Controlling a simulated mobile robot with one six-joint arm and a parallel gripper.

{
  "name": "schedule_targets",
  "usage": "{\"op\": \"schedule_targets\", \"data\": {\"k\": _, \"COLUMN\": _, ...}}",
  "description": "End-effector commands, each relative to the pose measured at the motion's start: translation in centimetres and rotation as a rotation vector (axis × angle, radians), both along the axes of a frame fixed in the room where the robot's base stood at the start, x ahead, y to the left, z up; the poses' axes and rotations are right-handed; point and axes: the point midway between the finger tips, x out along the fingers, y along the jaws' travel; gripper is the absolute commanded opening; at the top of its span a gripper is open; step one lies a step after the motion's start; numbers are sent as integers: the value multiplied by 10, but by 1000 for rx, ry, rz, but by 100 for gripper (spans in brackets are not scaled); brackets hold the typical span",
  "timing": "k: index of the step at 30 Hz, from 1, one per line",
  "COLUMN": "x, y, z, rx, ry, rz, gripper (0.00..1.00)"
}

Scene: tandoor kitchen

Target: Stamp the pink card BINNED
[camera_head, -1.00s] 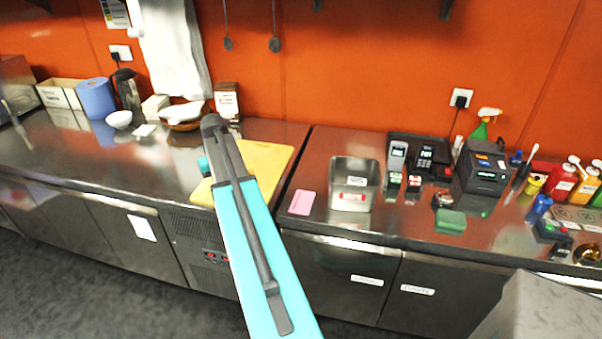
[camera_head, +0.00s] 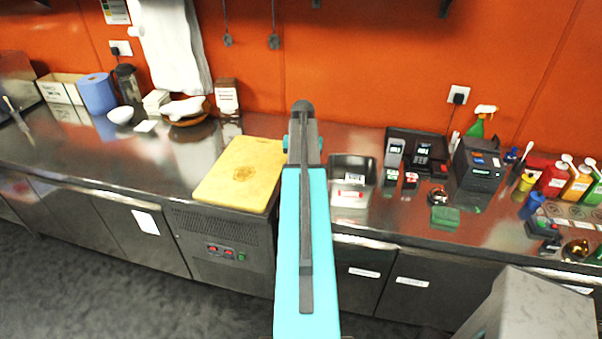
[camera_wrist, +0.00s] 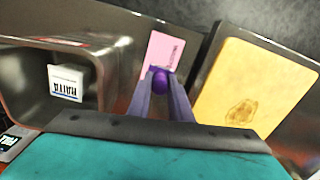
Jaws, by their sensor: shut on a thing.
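The pink card (camera_wrist: 163,50) lies flat on the steel counter in the wrist view, just beyond my fingertips, with small dark print along its right side. In the head view my arm hides it. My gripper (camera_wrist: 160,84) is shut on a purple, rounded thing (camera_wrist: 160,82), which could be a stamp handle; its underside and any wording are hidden. The held thing appears over the near end of the card in the picture; I cannot tell whether it touches.
A steel container (camera_head: 367,162) stands close to the card, with a white labelled block (camera_wrist: 70,82) inside. A yellow cutting board (camera_head: 240,172) lies on the other side. A card terminal (camera_head: 424,155), a black printer (camera_head: 480,165) and bottles stand further right.

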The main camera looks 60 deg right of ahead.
Motion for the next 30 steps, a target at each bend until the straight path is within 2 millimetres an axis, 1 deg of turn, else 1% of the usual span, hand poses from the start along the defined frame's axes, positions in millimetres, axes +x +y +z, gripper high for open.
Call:
{"op": "schedule_targets", "data": {"k": 11, "x": -1, "y": -1, "z": -1, "rx": 0, "ry": 0, "rz": -3, "gripper": 4}}
{"op": "schedule_targets", "data": {"k": 16, "x": -1, "y": 0, "z": -4, "rx": 0, "ry": 0, "rz": -3, "gripper": 4}}
{"op": "schedule_targets", "data": {"k": 23, "x": -1, "y": 0, "z": -17, "rx": 0, "ry": 0, "rz": -2, "gripper": 4}}
{"op": "schedule_targets", "data": {"k": 30, "x": -1, "y": 0, "z": -36, "rx": 1, "ry": 0, "rz": -2, "gripper": 4}}
